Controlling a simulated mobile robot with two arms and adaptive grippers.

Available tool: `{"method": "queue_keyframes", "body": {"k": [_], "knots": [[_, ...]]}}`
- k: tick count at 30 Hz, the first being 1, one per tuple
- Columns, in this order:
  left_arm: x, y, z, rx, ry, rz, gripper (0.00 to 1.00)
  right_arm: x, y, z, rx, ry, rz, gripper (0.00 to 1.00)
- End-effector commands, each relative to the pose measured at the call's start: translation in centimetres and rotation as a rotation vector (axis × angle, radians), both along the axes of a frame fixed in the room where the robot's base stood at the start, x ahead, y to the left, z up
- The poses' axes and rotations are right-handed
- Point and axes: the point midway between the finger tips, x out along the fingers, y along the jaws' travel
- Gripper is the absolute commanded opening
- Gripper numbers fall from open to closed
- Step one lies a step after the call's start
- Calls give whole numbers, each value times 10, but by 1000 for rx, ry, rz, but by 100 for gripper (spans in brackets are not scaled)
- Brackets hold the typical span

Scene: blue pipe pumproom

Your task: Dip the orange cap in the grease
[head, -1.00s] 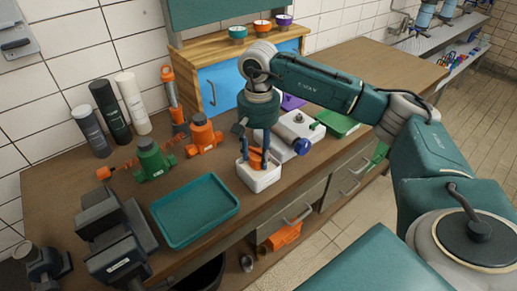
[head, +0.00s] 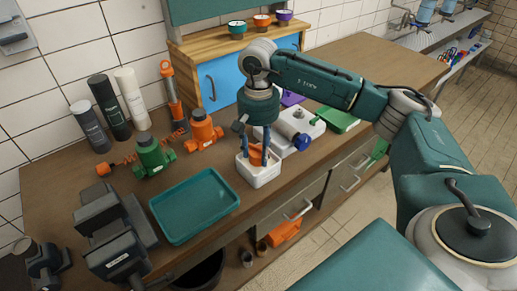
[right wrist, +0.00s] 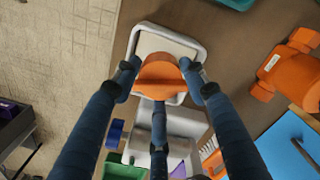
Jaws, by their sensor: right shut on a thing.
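My right gripper (head: 257,160) points down at the white tub (head: 262,182) near the bench's front edge, its blue fingers reaching into the tub's mouth. In the right wrist view the fingers (right wrist: 160,82) are shut on the orange cap (right wrist: 160,72). The cap lies over part of the pale inside of the tub (right wrist: 140,28). My left gripper is not in view.
An empty teal tray (head: 195,207) lies left of the tub. A white device with a blue knob (head: 302,142) stands close on the right. Green (head: 153,157) and orange (head: 203,134) fittings stand behind the tray. A dark vise-like block (head: 118,240) is at the left front.

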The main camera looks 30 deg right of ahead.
Motion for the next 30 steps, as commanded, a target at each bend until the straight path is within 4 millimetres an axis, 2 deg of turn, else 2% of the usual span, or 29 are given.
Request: {"method": "queue_keyframes", "body": {"k": [30], "knots": [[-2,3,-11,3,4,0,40,0,0,-13,0,0,0,17]]}}
